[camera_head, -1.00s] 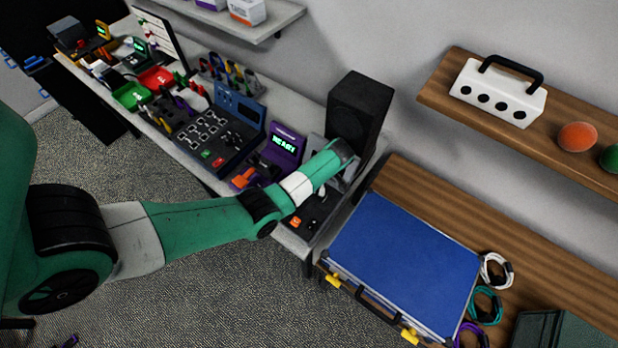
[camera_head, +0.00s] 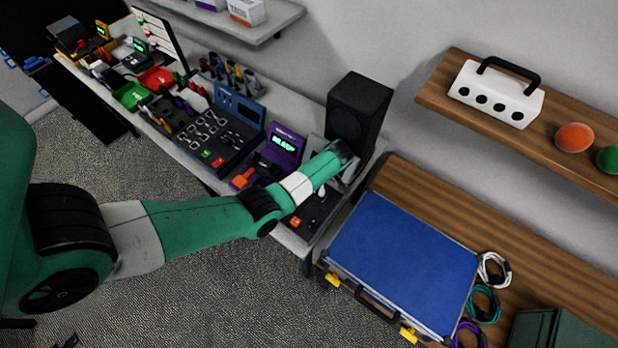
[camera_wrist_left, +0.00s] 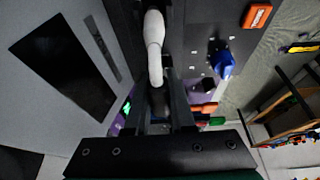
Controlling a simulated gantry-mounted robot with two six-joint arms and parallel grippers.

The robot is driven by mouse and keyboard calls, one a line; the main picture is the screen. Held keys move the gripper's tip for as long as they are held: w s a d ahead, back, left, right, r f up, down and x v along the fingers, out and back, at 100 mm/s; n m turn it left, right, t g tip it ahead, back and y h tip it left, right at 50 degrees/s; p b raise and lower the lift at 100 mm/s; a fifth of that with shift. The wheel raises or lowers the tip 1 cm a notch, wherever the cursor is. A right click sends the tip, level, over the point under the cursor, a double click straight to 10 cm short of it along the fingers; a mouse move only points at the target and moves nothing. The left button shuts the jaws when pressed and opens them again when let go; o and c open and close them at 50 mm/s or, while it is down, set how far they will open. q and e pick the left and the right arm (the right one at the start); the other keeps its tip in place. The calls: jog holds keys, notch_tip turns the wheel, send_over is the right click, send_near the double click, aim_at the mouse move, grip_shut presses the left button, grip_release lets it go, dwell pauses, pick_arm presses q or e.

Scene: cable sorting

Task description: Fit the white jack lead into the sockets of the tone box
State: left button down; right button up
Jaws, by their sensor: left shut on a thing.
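My left arm reaches across the head view to the bench end beside the black speaker; its wrist hides the gripper there. In the left wrist view my left gripper (camera_wrist_left: 160,108) is shut on the white jack lead (camera_wrist_left: 154,45), whose white part stands out beyond the fingers. They are over a dark panel (camera_wrist_left: 205,25) with a grey upright piece beside it, which seems to be the tone box; it shows partly in the head view (camera_head: 318,208). Its sockets are not clear, and I cannot tell whether the plug touches one. My right gripper is not in view.
A purple unit (camera_head: 284,146) with a lit green display and the black speaker (camera_head: 358,113) stand close to the wrist. A blue-topped case (camera_head: 402,262) lies to the right, with coiled leads (camera_head: 494,270) beside it. A blue part (camera_wrist_left: 222,62) sits near the gripper.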

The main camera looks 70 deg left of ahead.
pick_arm(q)
jog(key=shift+p, duration=0.3)
dwell(0.4)
jog(key=shift+f, duration=0.45)
jog(key=shift+f, duration=0.45)
dwell(1.4)
jog(key=c, duration=0.7)
grip_release()
jog(key=shift+f, duration=0.1)
